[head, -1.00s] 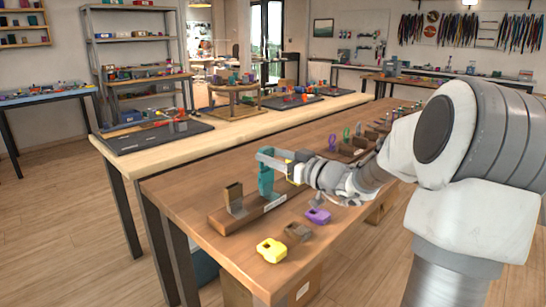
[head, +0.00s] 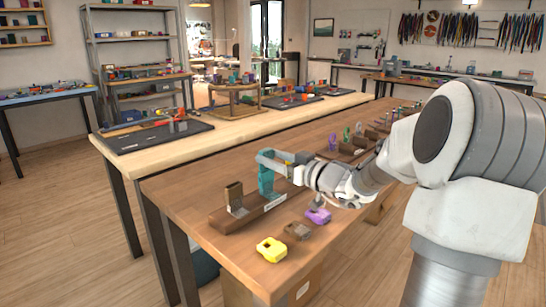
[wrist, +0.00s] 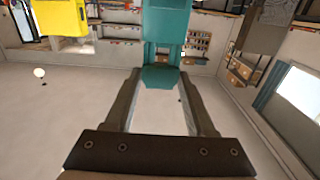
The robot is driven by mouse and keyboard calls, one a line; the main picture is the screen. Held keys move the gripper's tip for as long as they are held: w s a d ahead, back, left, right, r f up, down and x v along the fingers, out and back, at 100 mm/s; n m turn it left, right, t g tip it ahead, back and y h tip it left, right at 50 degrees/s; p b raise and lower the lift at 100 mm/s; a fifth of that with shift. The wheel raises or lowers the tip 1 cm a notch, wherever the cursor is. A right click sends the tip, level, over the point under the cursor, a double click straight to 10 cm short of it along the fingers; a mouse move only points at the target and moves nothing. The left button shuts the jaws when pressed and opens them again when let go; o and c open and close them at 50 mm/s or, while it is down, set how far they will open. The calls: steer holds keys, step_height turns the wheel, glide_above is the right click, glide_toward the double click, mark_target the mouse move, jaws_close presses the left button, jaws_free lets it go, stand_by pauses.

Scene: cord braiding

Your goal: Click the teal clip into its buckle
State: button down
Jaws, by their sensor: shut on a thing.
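My gripper (head: 268,157) is shut on the teal clip (wrist: 160,77), whose lower end sits between the fingertips in the wrist view. A larger teal part, apparently the teal buckle (wrist: 166,22), lies straight beyond it. In the head view the teal parts (head: 266,183) form one upright shape on a long wooden block (head: 233,218). I cannot tell where clip and buckle meet or whether they are locked.
A brown upright buckle (head: 235,198) stands left of the teal one on the block. Loose yellow (head: 271,250), brown (head: 298,231) and purple (head: 318,216) pieces lie in front. A yellow part (wrist: 62,18) shows at the wrist view's upper left.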

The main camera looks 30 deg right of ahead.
steer(key=shift+f, duration=1.2)
jaws_free()
stand_by(0.3)
steer(key=shift+s+d, duration=0.1)
steer(key=shift+s, duration=0.05)
steer(key=shift+v, duration=2.9)
